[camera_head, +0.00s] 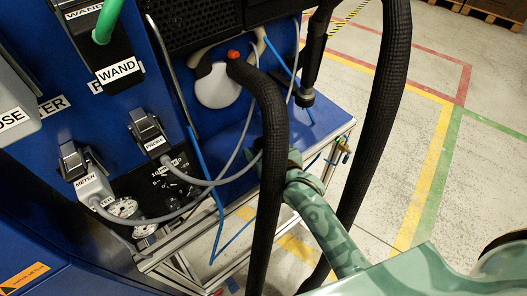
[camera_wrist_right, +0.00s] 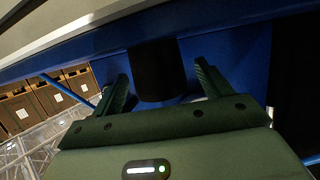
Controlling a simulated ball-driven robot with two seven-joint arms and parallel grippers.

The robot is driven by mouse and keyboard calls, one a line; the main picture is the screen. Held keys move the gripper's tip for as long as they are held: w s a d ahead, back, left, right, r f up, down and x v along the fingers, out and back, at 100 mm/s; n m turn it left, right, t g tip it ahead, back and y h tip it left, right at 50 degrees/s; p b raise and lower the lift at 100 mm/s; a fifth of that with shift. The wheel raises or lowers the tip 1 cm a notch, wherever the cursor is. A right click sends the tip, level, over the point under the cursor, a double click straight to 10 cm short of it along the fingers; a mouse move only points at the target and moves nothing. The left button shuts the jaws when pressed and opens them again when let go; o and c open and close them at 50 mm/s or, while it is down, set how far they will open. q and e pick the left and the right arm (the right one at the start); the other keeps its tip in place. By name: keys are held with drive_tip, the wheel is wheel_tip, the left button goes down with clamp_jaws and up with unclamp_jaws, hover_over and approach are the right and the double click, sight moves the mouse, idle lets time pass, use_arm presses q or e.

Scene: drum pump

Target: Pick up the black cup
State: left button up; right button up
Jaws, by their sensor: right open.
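In the right wrist view, a dark, round-sided object that looks like the black cup (camera_wrist_right: 158,72) stands between the two fingers of my right gripper (camera_wrist_right: 161,80). The fingers are apart, with a gap on each side of it, and nothing is gripped. In the head view my right gripper (camera_head: 284,162) is at the front edge of the blue machine shelf, partly behind a thick black hose. I cannot make out the cup there; the hose and gripper cover that spot. My left gripper is not in view.
Thick black hoses (camera_head: 383,100) hang in front of and beside my right arm. The blue shelf (camera_head: 225,143) carries grey cables and a blue tube. Plugs labelled METER (camera_head: 92,187) and WAND (camera_head: 117,70) are on the left. Open floor (camera_head: 490,170) lies to the right.

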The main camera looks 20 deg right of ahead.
sight(257, 143)
drive_tip(key=x, duration=0.2)
drive_tip(key=shift+w+f+b, duration=0.2)
drive_tip(key=shift+w+b, duration=0.15)
drive_tip(key=shift+s+r, duration=0.1)
drive_tip(key=c, duration=1)
drive_tip(key=shift+c, duration=0.2)
